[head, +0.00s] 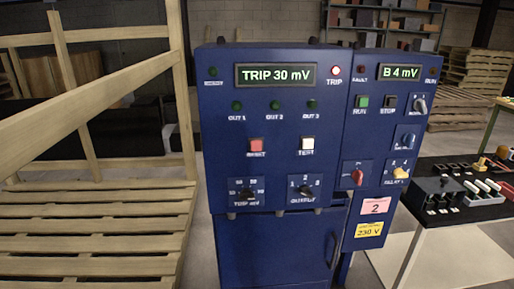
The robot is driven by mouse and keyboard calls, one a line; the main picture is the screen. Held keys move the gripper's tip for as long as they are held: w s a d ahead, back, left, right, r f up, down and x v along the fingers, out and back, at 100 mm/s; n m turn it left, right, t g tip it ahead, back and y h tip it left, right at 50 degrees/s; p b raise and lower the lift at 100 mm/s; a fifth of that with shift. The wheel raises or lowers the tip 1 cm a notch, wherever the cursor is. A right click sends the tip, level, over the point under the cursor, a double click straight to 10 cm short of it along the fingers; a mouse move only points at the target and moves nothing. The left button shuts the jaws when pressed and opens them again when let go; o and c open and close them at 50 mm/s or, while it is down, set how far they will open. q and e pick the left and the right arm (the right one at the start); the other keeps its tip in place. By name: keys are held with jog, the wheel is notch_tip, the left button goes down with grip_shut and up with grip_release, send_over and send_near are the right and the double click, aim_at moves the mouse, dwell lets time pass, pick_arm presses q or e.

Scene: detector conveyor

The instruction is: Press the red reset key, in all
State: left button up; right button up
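The red reset key (256,146) is a square button on the left half of a blue control cabinet (228,180), with a "RESET" label under it. A white test key (307,143) sits to its right. The display (275,75) above reads "TRIP 30 mV", and a red-ringed trip lamp (335,70) looks lit beside it. Neither of my grippers shows in the head view. Nothing covers the reset key.
A right panel holds a display (400,72) reading "B 4 mV", a green run key (362,102), a dark stop key (389,103) and several knobs. A wooden pallet frame (90,215) stands close on the left. A dark table (440,215) with small items stands right.

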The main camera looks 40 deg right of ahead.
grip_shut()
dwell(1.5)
